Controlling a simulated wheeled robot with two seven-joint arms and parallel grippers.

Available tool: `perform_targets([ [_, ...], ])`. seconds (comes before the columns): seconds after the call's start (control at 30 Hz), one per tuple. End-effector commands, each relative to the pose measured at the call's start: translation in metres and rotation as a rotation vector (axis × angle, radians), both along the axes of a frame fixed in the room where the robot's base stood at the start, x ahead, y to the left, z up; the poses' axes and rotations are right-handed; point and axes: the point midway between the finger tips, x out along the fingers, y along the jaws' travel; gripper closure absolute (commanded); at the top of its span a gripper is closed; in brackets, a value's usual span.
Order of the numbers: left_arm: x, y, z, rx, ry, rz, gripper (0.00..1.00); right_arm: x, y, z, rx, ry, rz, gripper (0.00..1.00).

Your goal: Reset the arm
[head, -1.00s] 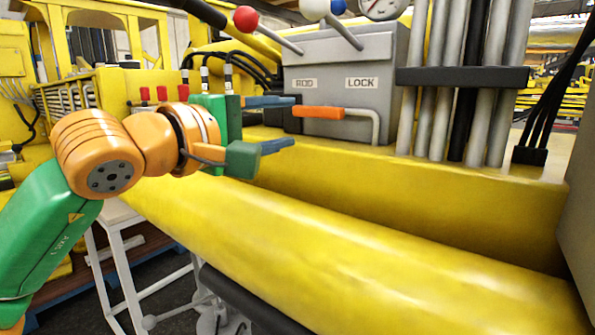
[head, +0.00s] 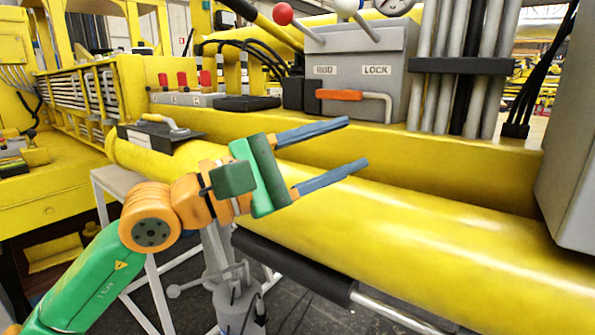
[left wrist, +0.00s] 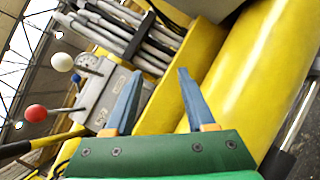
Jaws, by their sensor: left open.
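My left arm comes in from the left in the head view. Its green and orange left gripper (head: 335,146) has two blue-grey fingers spread apart with nothing between them. It hovers in front of the yellow boom tube, below and left of the grey lever box. In the left wrist view the open fingers (left wrist: 160,98) point toward the yellow boom and the box. My right gripper is not in view.
The grey box (head: 340,65) marked ROD and LOCK carries a red-knobbed lever (head: 283,13) and an orange-gripped handle (head: 340,95). The yellow boom (head: 420,220) crosses the view. Grey pipes (head: 465,65) stand at the right. A white stand (head: 140,270) is below.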

Motion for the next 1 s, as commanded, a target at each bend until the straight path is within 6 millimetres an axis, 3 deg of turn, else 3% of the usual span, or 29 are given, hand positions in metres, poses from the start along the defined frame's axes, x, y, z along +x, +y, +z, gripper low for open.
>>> perform_targets([
  [0.07,-0.013,-0.005,-0.004,-0.17,0.131,-0.12,0.45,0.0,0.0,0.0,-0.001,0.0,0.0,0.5],
  [0.17,-0.023,0.004,-0.003,-0.452,0.339,-0.274,0.45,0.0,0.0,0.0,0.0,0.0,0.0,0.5],
  [0.27,-0.017,0.037,-0.006,-0.838,0.614,-0.415,0.45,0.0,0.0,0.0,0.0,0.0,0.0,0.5],
  [0.33,0.003,0.079,-0.027,-1.207,0.859,-0.489,0.45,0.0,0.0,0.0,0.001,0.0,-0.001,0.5],
  [0.4,0.03,0.128,-0.075,-1.62,1.096,-0.507,0.45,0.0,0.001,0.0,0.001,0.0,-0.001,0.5],
  [0.47,0.045,0.163,-0.127,-1.936,1.249,-0.478,0.45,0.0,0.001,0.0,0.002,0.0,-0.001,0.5],
  [0.5,0.05,0.181,-0.166,-2.135,1.33,-0.439,0.45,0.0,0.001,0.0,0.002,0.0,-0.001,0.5],
  [0.57,0.048,0.203,-0.226,-2.422,1.419,-0.352,0.45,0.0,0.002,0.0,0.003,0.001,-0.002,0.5],
  [0.63,0.032,0.22,-0.295,-2.736,1.482,-0.217,0.45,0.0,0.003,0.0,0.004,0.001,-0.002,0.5],
  [0.67,0.021,0.225,-0.322,2.703,-1.413,0.143,0.45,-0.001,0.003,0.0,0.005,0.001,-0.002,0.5],
  [0.7,0.005,0.229,-0.355,2.616,-1.302,0.05,0.45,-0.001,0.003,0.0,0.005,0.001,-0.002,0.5],
  [0.8,-0.039,0.233,-0.418,2.43,-1.07,-0.137,0.45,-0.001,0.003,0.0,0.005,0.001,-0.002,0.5],
  [0.9,-0.085,0.231,-0.461,2.276,-0.882,-0.28,0.45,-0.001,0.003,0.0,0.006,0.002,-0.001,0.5],
  [1.0,-0.132,0.226,-0.491,2.142,-0.722,-0.4,0.45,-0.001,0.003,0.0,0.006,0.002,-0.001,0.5],
])
